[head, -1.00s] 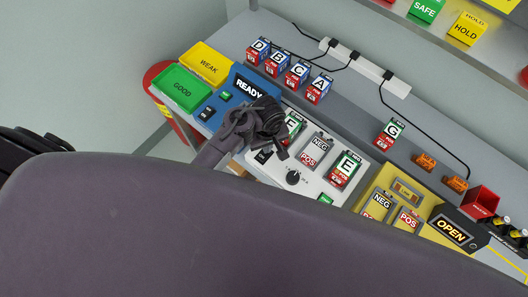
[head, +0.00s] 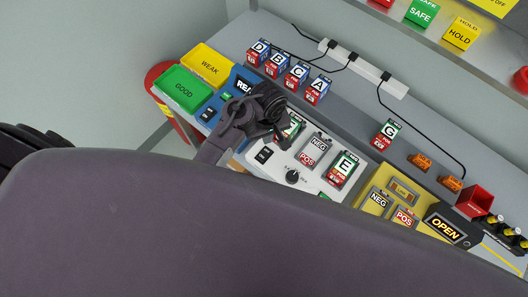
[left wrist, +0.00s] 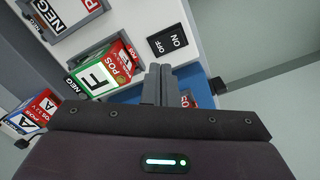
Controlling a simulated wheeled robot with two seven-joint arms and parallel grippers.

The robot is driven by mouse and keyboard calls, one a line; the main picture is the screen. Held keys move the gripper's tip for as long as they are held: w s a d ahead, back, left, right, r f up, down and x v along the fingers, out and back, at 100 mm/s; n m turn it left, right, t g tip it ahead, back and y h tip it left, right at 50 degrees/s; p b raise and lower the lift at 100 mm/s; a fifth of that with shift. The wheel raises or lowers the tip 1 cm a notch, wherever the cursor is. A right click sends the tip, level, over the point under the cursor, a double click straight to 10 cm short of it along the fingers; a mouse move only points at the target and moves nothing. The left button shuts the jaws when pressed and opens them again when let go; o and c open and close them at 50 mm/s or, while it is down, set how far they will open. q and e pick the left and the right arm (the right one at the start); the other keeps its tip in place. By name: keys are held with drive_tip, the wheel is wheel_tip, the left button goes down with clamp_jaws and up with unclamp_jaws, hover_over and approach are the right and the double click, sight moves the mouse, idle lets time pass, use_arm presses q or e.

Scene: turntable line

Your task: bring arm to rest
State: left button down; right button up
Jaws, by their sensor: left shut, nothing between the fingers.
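My left gripper (head: 280,132) hangs over the white panel (head: 270,170) in the head view, its arm coming in from the left. Its two fingers (left wrist: 157,85) are together and empty in the left wrist view. The block marked F (head: 295,128) is partly hidden behind the gripper in the head view. In the left wrist view that block (left wrist: 97,76) is beside the fingers, to their left; I cannot tell the gap. My right gripper is in neither view.
The ON/OFF switch (left wrist: 168,40) lies just beyond the fingers. A blue panel (head: 240,78) with a half-covered READY sign, a green tray (head: 186,88) and a yellow tray (head: 206,64) lie left. Blocks D, B, C, A (head: 297,76) stand behind; block E (head: 343,169) stands right.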

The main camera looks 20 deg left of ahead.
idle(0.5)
use_arm(q)
drive_tip(key=s+a+r+m+t, duration=0.2)
drive_tip(key=s+a+r+m, duration=0.25)
drive_tip(key=r, duration=0.25)
drive_tip(key=s+a+r+m+t, duration=0.2)
drive_tip(key=s+a+r+m, duration=0.15)
drive_tip(key=r+m, duration=0.3)
drive_tip(key=s+f+g+b, duration=0.25)
drive_tip(key=f+b, duration=0.65)
drive_tip(key=f, duration=3.1)
drive_tip(key=s+a+f+b, duration=0.3)
drive_tip(key=s+f+b, duration=0.2)
drive_tip(key=s+f, duration=1.4)
wheel_tip(320, 180, down, 4)
drive_tip(key=shift+s+a+r+n, duration=0.1)
drive_tip(key=shift+s+a+n, duration=0.05)
drive_tip(key=shift+s+n, duration=0.15)
drive_tip(key=shift+g, duration=0.25)
